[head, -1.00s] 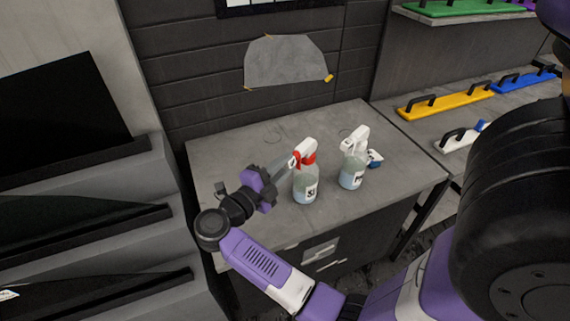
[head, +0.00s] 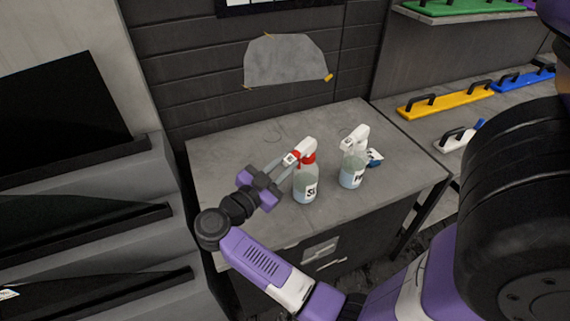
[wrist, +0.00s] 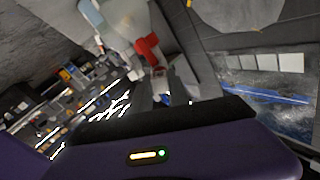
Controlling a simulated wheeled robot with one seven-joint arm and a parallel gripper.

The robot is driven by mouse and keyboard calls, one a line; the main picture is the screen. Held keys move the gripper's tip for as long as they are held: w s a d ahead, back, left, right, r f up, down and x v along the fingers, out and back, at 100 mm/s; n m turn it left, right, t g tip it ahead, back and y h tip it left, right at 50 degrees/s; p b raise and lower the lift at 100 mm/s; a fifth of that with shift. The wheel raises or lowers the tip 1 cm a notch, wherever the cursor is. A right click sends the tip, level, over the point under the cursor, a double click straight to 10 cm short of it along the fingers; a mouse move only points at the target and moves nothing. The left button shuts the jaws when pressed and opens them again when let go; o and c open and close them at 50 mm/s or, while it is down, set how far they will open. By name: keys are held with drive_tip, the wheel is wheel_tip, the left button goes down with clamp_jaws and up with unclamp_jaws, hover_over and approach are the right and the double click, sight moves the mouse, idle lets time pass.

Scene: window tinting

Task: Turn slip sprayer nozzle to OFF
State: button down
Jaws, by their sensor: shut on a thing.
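The slip sprayer (head: 306,184) is a clear bottle of pale bluish liquid, with a label starting "SL", a white head and a red trigger and collar. It stands upright on the grey worktop. My gripper (head: 288,163) reaches it from the left at head height, its fingers shut on the nozzle (head: 290,158) at the front of the head. In the wrist view, the red trigger (wrist: 148,47) is just beyond the fingertips (wrist: 163,90). The nozzle is mostly hidden between the fingers there, and its OFF marking cannot be read.
A second spray bottle (head: 352,172), with an all-white head, stands close to the right on the worktop (head: 230,155). A small blue and white item (head: 374,157) lies behind it. A grey sheet (head: 286,62) is taped to the wall. The worktop's left part is clear.

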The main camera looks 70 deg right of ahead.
drive_tip(key=shift+f+n, duration=0.1)
drive_tip(key=shift+n, duration=1.8)
drive_tip(key=shift+s, duration=0.1)
drive_tip(key=c, duration=1.2)
unclamp_jaws()
drive_tip(key=shift+c, duration=0.2)
drive_tip(key=shift+a, duration=0.1)
drive_tip(key=b+v, duration=0.2)
drive_tip(key=v, duration=0.5)
drive_tip(key=shift+w+a, duration=0.2)
drive_tip(key=shift+a, duration=0.1)
